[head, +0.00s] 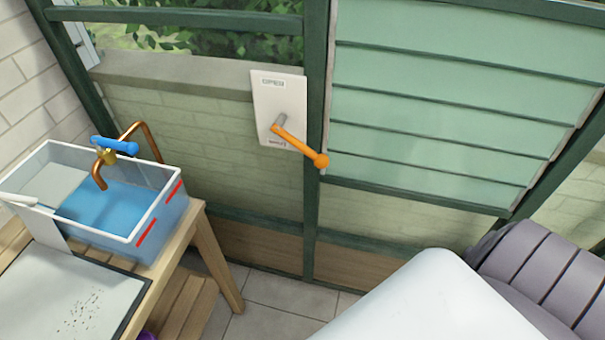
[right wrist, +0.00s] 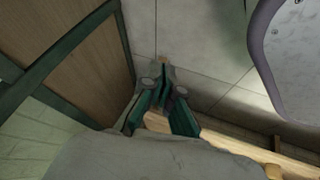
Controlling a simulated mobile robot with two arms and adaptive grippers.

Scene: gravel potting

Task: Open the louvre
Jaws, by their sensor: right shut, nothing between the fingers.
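The louvre (head: 440,115) is at the upper right of the head view. Its pale green glass slats lie flat against one another in a dark green frame, looking shut. Left of it, a white plate (head: 262,97) marked OPEN at the top is fixed by the green post. An orange crank handle (head: 300,145) on the plate slants down to the right, its knob over the post. My right gripper (right wrist: 163,85) shows only in the right wrist view, shut and empty above floor tiles, with the handle out of that view. My left gripper is not in view.
A clear water basin (head: 150,225) with a copper tap (head: 145,135) stands on a wooden bench (head: 215,255) at left. A grey ribbed object (head: 545,275) is at lower right. The right wrist view shows a wood panel (right wrist: 80,60) left of the gripper. Tiled floor (head: 265,318) is partly clear.

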